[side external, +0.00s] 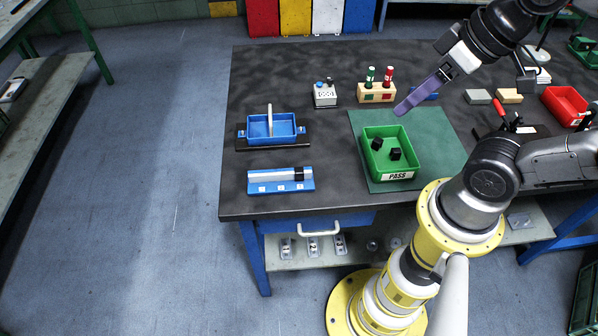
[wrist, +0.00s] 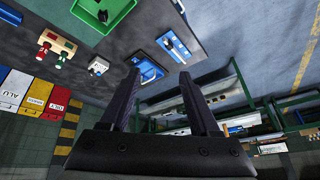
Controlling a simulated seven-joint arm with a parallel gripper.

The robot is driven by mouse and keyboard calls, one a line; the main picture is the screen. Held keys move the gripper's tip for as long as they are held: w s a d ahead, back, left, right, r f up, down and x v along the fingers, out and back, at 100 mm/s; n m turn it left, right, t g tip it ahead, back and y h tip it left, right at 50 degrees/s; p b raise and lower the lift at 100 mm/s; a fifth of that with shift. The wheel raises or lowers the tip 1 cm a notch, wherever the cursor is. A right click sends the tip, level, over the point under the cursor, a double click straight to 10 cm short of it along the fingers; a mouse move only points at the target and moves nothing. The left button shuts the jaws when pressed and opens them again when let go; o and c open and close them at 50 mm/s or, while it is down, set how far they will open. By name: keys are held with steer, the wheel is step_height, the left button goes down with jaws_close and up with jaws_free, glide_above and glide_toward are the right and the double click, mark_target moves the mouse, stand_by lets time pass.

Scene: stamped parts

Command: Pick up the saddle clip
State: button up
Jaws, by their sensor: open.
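No part can be told for certain as the saddle clip. Two small dark parts, one (side external: 377,143) and another (side external: 395,154), lie in the green PASS bin (side external: 388,175), too small to make out their shape. The bin also shows at the top of the wrist view (wrist: 128,7). My gripper (side external: 399,110) is above the table, near the far edge of the bin, its long fingers pointing down and left. In the wrist view my gripper (wrist: 158,75) has its fingers apart with nothing between them.
The bin stands on a green mat (side external: 438,135). To its left are a blue tray with an upright handle (side external: 284,123) and a blue rail fixture (side external: 265,187). A wooden stand (side external: 377,97) with red and green pieces and a grey box (side external: 325,97) stand behind. A red bin (side external: 563,105) is right.

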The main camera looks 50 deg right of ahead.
steer(key=w+a+f+m+g+y, duration=0.3)
steer(key=w+a+f+m+y, duration=0.55)
steer(key=m, duration=0.25)
steer(key=w+d+f+m+t+y, duration=0.2)
steer(key=w+d+f+m+t, duration=0.3)
steer(key=f+m, duration=0.35)
steer(key=m+t+h, duration=0.2)
steer(key=m, duration=0.5)
glide_toward(298, 170)
steer(key=v, duration=0.3)
steer(key=shift+s+a, duration=0.2)
steer(key=shift+a, duration=0.1)
steer(key=shift+s+d+f+m, duration=0.15)
steer(key=shift+d+f+m, duration=0.15)
steer(key=shift+d+m, duration=0.05)
steer(key=shift+x, duration=6.85)
steer(key=shift+d+r, duration=0.15)
jaws_close()
